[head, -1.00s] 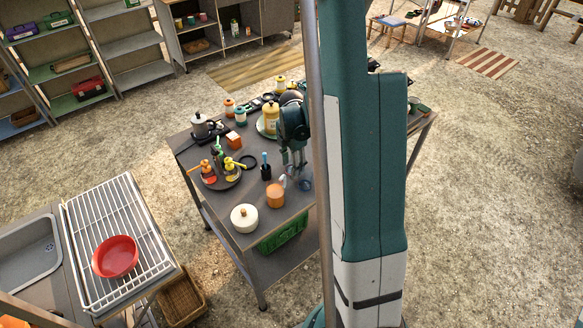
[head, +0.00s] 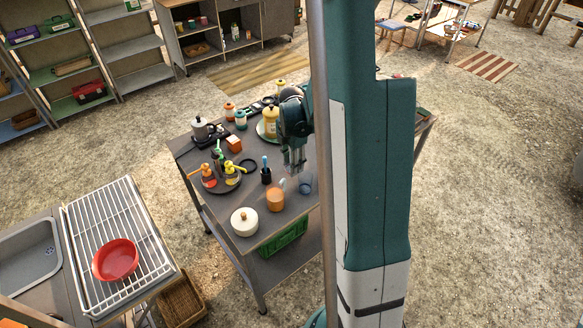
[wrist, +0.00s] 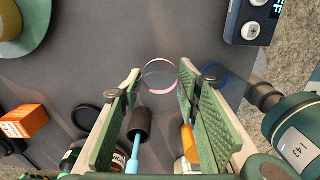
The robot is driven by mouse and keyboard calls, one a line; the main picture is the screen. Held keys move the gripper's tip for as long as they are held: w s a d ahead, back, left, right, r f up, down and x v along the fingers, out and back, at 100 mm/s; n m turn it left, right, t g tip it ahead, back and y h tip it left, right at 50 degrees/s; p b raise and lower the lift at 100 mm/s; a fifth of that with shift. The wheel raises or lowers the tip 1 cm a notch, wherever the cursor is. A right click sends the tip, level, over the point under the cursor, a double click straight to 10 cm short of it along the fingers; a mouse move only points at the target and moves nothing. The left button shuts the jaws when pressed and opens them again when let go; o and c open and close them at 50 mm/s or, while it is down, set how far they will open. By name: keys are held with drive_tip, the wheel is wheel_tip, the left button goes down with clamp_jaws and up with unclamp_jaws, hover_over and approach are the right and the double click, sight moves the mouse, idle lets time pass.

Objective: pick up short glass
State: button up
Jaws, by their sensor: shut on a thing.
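In the wrist view a clear glass with a thin pinkish rim (wrist: 160,64) stands between my fingertips, seen from above. My gripper (wrist: 158,80) is shut on it, a finger on each side. In the head view my gripper (head: 294,170) points down over the front right of the grey table; the held glass is hard to make out there. A second, bluish glass (head: 306,183) stands just to the right. Its blue rim (wrist: 224,73) shows beside my right finger in the wrist view, partly hidden by it.
An orange mug (head: 275,199), a dark cup with a blue-handled tool (head: 265,173) and a white lidded pot (head: 244,220) stand close by. A round tray (head: 221,181) holds bottles. A yellow jar (head: 270,120) stands behind. A dark box with knobs (wrist: 252,20) lies at the upper right.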

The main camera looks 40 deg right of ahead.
wheel_tip(320, 180, up, 7)
drive_tip(key=shift+p, duration=0.3)
drive_tip(key=shift+d+r, duration=0.1)
idle(0.7)
